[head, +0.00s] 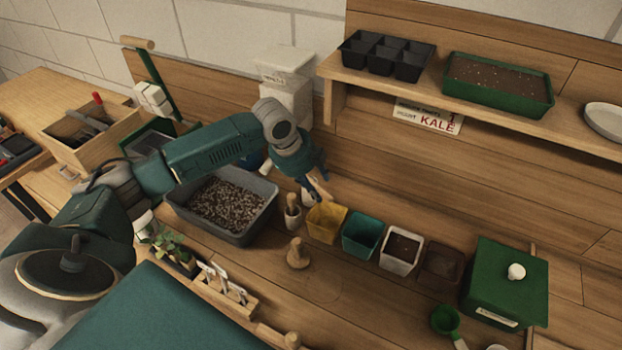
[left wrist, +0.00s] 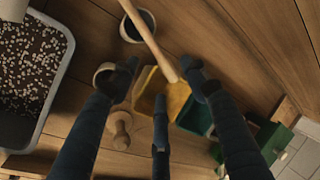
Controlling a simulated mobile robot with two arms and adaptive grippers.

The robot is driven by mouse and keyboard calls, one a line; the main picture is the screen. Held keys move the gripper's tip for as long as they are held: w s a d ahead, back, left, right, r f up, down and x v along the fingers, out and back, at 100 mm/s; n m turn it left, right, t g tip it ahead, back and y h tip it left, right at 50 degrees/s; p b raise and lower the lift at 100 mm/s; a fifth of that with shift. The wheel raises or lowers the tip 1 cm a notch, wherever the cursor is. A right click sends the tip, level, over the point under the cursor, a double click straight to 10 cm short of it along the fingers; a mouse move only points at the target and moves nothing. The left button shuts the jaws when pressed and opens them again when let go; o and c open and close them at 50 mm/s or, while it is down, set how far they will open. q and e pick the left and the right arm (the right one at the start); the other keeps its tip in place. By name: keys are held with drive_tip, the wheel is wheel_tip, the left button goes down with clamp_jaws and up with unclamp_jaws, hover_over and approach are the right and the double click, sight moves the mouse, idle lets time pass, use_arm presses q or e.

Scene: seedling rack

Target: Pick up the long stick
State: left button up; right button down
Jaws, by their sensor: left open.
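A long pale wooden stick (left wrist: 148,38) shows in the left wrist view. It runs from the top edge down to a rounded end between the tips of my left gripper (left wrist: 160,80). The fingers are open, spread to either side of that end; I cannot tell whether any touches it. In the head view my left gripper (head: 316,184) hangs above the bench behind the yellow pot (head: 325,223), and a short piece of pale wood shows at its fingers. Most of the stick is hidden there by my gripper. My right gripper is not in view.
A grey tub of speckled soil (head: 238,235) stands left of the gripper. A small pot (head: 292,218) and a wooden knob-shaped tool (head: 298,254) are close by. Several square pots run right towards a green box (head: 506,283). A shelf (head: 390,82) juts out above, at right.

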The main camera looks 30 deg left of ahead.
sight(318, 190)
use_arm(q)
drive_tip(key=p+x, duration=0.1)
drive_tip(key=x, duration=0.2)
drive_tip(key=shift+w+f, duration=0.3)
drive_tip(key=shift+f, duration=0.25)
clamp_jaws()
